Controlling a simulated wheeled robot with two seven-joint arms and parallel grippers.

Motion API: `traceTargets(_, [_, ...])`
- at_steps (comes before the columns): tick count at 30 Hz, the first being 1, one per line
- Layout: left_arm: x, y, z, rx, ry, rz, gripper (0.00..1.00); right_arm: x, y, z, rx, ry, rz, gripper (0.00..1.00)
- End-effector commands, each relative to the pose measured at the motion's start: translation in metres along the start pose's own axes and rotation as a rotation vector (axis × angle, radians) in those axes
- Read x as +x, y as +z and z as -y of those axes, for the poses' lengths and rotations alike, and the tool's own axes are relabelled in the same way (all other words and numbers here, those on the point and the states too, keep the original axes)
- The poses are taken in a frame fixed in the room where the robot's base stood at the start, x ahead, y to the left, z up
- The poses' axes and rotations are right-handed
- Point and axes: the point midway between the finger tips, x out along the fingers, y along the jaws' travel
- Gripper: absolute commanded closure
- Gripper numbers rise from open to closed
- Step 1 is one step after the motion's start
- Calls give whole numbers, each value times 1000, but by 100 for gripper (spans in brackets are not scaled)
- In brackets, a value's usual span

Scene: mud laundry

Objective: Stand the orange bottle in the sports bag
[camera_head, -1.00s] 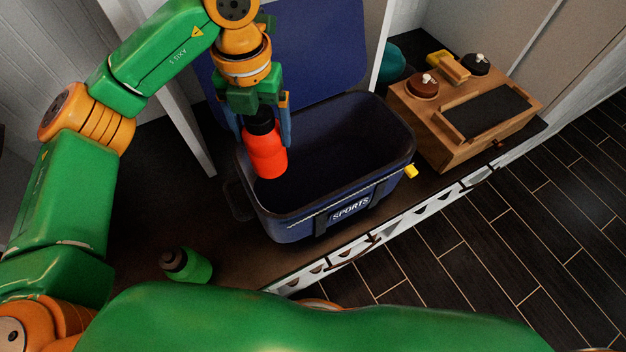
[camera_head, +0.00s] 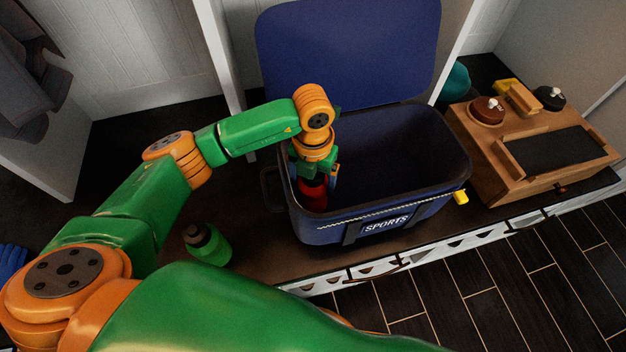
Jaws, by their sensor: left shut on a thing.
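The orange bottle (camera_head: 313,196) is inside the open blue sports bag (camera_head: 405,213), near its left end. It looks red in the shade and seems upright. Its lower end and whether it touches the bag's floor cannot be made out. My left gripper (camera_head: 315,178) points down into the bag and is shut on the bottle's upper part, hiding the cap. The bag stands on the dark bench with its lid (camera_head: 345,50) raised at the back. My right gripper is not in view.
A green bottle (camera_head: 208,245) stands on the bench (camera_head: 262,238) left of the bag. A wooden box (camera_head: 490,165) with brushes and tins is close on the right. A teal object (camera_head: 456,82) sits behind. The bag's right part looks empty.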

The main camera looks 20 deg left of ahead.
Motion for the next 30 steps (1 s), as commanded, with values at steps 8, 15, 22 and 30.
traceTargets(8, [1,0,0,0,-1,1,9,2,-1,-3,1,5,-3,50])
traceTargets(15, [0,0,0,0,-1,1,0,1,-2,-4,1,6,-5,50])
traceTargets(22, [-44,2,1,1,-3,8,0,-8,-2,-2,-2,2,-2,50])
traceTargets(30, [-110,1,0,0,-2,5,0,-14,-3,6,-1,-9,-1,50])
